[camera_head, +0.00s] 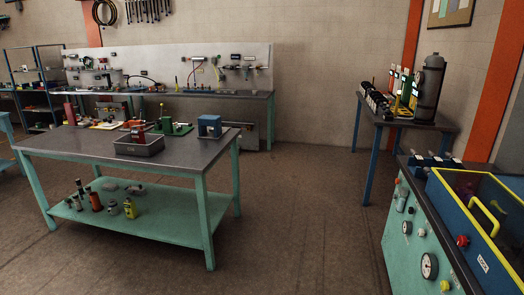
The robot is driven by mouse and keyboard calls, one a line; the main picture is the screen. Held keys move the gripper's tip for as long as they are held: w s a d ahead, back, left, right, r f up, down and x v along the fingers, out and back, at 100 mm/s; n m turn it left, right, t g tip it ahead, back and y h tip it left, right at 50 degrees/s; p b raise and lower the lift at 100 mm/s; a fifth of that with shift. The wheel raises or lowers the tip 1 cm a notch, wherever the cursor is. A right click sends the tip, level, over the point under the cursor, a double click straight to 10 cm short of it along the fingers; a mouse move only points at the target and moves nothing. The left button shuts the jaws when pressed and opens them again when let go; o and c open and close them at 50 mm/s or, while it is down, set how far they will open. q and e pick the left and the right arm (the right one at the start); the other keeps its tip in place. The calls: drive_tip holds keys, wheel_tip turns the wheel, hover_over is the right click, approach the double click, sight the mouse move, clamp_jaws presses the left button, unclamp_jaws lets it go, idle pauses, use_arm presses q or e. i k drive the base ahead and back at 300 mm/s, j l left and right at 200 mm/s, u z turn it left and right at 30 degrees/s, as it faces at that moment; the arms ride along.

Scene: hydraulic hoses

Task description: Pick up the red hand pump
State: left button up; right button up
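A small red device (138,133), which looks like the red hand pump, stands in or just behind a grey tray (139,149) on the table with green legs at the left. Its lower part is hidden by the tray's wall, and its details are too small to tell. A red cylinder (70,113) stands upright at the far left of the same table. Neither of my grippers is in view.
A green device (175,128) and a blue device (209,126) stand on the grey tabletop (70,143). Bottles stand on its lower shelf (160,221). A green test bench (424,245) is at the right, a blue-legged table (443,126) behind it. The middle floor (305,215) is clear.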

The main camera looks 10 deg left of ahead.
sight(138, 135)
drive_tip(key=i+j+u, duration=0.15)
drive_tip(key=i+u, duration=0.25)
drive_tip(key=i, duration=0.2)
drive_tip(key=i+u, duration=0.35)
drive_tip(key=i, duration=0.2)
drive_tip(key=i+l+u, duration=0.4)
drive_tip(key=i, duration=0.2)
drive_tip(key=j, duration=0.1)
